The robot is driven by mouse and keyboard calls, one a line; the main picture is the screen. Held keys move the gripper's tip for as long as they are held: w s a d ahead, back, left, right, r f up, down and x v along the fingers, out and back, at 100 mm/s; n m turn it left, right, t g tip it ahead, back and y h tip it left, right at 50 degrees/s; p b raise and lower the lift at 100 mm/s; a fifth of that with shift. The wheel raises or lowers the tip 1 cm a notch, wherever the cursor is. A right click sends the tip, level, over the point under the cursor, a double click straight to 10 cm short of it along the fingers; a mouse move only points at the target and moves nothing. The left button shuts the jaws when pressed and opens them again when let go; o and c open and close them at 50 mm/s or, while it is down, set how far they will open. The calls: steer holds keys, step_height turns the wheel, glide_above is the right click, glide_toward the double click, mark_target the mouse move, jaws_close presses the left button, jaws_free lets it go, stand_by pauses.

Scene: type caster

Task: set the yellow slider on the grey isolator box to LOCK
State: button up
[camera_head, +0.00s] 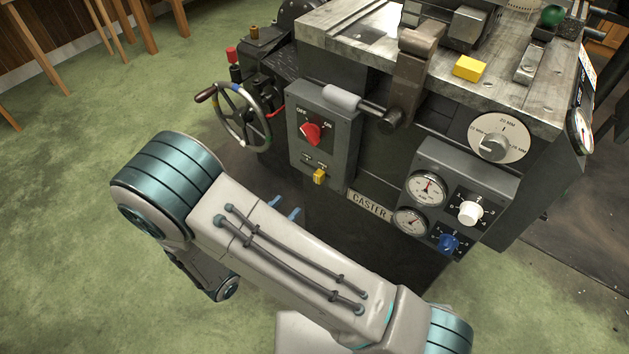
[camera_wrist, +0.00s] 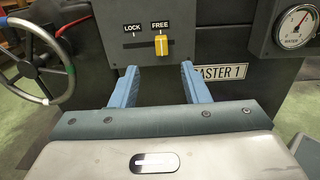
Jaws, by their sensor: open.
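The grey isolator box (camera_head: 334,152) is on the front of the caster machine. Its yellow slider (camera_head: 319,176) is low on the box's face. In the wrist view the yellow slider (camera_wrist: 161,45) stands at the right end of a dark horizontal slot, under the FREE label (camera_wrist: 160,24). The LOCK label (camera_wrist: 132,28) is to its left. My gripper (camera_head: 285,208) is open and empty, below and in front of the box. In the wrist view its blue fingers (camera_wrist: 158,70) point toward the box, one on each side below the slider, apart from it.
A red rotary knob (camera_head: 312,134) with OFF and ON marks sits above the slider. A lever with a pale grip (camera_head: 342,97) is near the box's top. A handwheel (camera_head: 241,116) stands to the left. A gauge panel (camera_head: 432,160) is to the right, beyond the CASTER plate (camera_head: 369,205).

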mark_target(316, 176)
steer(key=b+x, duration=0.2)
steer(key=x, duration=1)
steer(key=shift+d, duration=0.15)
jaws_close()
